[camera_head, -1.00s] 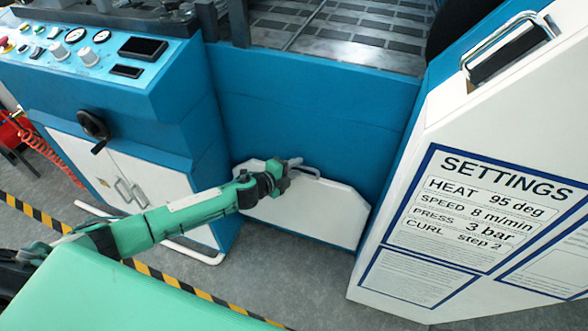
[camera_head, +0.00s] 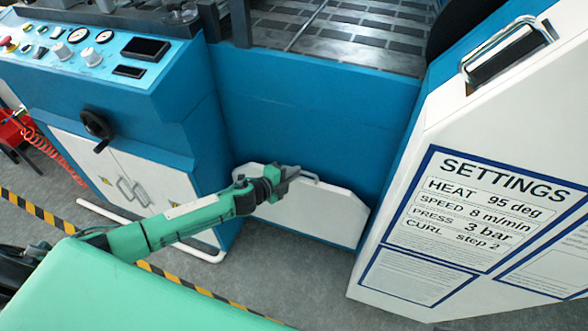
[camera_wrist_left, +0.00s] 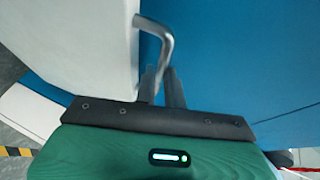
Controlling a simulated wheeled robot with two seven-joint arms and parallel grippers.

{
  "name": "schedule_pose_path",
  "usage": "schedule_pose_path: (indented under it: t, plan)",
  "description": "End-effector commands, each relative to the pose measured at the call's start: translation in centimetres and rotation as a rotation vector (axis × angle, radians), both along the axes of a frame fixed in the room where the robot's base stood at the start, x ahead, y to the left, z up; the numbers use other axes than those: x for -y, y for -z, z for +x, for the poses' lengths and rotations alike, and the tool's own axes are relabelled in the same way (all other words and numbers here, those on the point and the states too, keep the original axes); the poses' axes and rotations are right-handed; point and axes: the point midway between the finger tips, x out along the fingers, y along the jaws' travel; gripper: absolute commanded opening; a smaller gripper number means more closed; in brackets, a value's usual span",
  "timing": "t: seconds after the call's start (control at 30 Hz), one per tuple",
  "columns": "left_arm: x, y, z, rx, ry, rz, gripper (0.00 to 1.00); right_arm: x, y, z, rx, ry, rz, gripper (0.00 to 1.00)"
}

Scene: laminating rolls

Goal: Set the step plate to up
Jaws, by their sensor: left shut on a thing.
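The step plate (camera_head: 318,212) is a white panel with cut-off corners, low on the blue front of the machine. It stands close against the blue panel; its exact tilt is hard to tell. A grey bar handle (camera_head: 308,177) sits at its top edge. My left gripper (camera_head: 291,174) reaches it from the left and covers part of the handle. In the left wrist view, the bent handle (camera_wrist_left: 164,32) runs down between the fingers of my left gripper (camera_wrist_left: 162,84), which are shut on it. The plate (camera_wrist_left: 80,50) fills the upper left there. My right gripper is out of view.
A control cabinet (camera_head: 125,180) with white doors and a handwheel stands to the left. A large white panel with a settings sign (camera_head: 470,215) stands to the right. Grey floor (camera_head: 300,285) lies open in front, with a striped line (camera_head: 160,272).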

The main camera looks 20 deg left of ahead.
Motion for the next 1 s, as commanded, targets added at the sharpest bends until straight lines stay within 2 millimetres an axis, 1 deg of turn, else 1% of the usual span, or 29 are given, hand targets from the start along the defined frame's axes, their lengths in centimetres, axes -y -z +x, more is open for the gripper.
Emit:
schedule_pose_path:
  t: [0.03,0.2,0.23,0.3,0.33,0.6,0.73,0.87,0.9,1.0]
  plan:
    - [0.0,0.3,-0.2,-0.004,0.0,0.001,0.0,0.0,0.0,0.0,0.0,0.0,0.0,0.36]
    - [0.0,0.3,-0.2,-0.004,0.001,0.002,0.0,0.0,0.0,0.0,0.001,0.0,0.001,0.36]
    - [0.0,0.4,-0.2,-0.004,0.001,0.002,0.15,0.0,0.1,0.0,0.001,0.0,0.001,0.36]
    - [0.0,0.3,-0.1,-0.004,0.001,0.002,0.28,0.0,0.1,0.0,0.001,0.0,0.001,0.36]
    - [0.0,0.3,-0.1,-0.004,0.0,0.002,0.33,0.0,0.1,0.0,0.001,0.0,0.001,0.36]
    - [0.0,0.2,-0.1,-0.002,0.0,0.001,0.33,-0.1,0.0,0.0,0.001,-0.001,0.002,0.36]
    - [-0.4,0.0,-0.6,-0.002,0.001,0.002,0.33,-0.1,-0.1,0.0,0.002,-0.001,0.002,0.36]
    - [-1.1,-0.5,-2.2,-0.004,0.0,0.002,0.33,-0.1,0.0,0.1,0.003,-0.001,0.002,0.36]
    - [-1.4,-0.7,-2.8,-0.004,0.002,0.003,0.33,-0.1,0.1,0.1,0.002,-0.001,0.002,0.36]
    - [-2.2,-1.2,-4.4,-0.004,0.002,0.003,0.33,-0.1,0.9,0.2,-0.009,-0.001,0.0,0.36]
